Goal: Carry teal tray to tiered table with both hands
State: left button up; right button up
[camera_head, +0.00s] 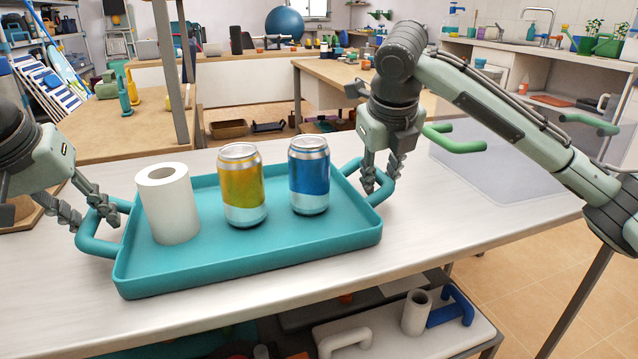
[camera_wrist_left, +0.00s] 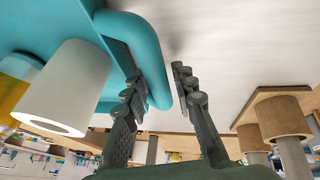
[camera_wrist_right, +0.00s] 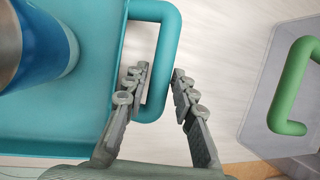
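The teal tray (camera_head: 290,252) rests on a white table (camera_head: 420,245). It holds a white cylinder with a hole (camera_head: 170,205), a yellow can (camera_head: 243,188) and a blue can (camera_head: 309,178). My left gripper (camera_head: 93,217) is at the tray's left handle; in the left wrist view its open fingers (camera_wrist_left: 158,88) lie on either side of the handle bar (camera_wrist_left: 152,50). My right gripper (camera_head: 381,176) is at the right handle; in the right wrist view its open fingers (camera_wrist_right: 158,82) straddle the bar (camera_wrist_right: 168,50). I cannot tell which table is the tiered one.
Below the white table, a shelf holds a white board (camera_head: 400,335) with handles and a cylinder. Wooden tables (camera_head: 335,75) stand behind. Tiled floor (camera_head: 515,240) is free at the right.

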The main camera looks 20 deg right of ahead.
pick_arm(q)
jog(key=shift+o, duration=0.7)
pick_arm(e)
jog(key=shift+o, duration=0.7)
jog(key=shift+r, duration=0.15)
pick_arm(q)
jog(key=v, duration=1.2)
pick_arm(e)
jog(key=v, duration=1.2)
jog(key=shift+a, duration=0.1)
